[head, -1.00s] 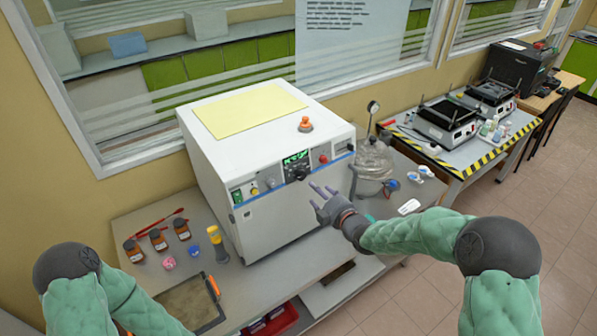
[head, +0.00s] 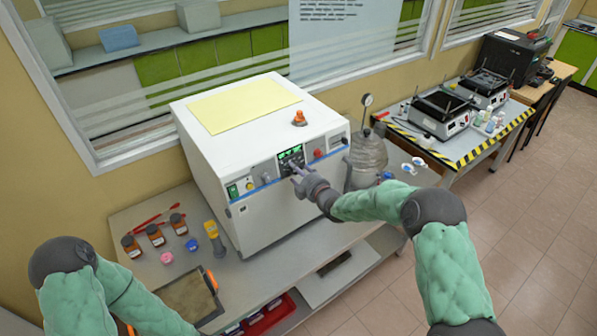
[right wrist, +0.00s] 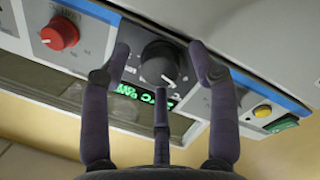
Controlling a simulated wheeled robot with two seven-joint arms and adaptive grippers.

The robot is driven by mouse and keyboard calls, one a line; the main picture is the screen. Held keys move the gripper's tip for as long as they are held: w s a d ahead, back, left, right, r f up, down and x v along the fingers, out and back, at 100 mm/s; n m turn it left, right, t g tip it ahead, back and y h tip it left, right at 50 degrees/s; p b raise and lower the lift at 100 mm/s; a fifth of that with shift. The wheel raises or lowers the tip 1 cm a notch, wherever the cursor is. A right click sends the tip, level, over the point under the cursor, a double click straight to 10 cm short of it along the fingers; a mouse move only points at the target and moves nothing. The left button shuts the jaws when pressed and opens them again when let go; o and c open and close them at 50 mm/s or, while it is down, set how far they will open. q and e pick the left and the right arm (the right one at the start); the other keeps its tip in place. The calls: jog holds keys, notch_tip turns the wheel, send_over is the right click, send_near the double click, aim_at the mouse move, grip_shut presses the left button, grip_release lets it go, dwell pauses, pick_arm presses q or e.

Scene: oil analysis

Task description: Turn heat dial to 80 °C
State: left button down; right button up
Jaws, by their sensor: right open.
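The heat dial (right wrist: 160,66) is a black round knob with a white pointer mark, on the front panel of a white box-shaped machine (head: 262,117). A green lit display (head: 290,153) sits right by the dial; it shows upside down in the right wrist view (right wrist: 150,96), its digits not clear to me. My right gripper (head: 297,177) is at the panel in front of the dial. In the right wrist view its fingers (right wrist: 160,62) are spread open around the dial, and I cannot tell whether they touch it. My left gripper is out of view; only my left arm shows.
A red knob (right wrist: 60,33) and a yellow button (right wrist: 262,111) flank the dial. Brown bottles (head: 155,235) and a yellow-topped tool (head: 213,236) stand at the left.

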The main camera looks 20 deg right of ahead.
jog(key=shift+w, duration=0.25)
jog(key=shift+a, duration=0.1)
jog(key=c, duration=1.1)
jog(key=shift+c, duration=0.2)
jog(key=shift+f, duration=0.1)
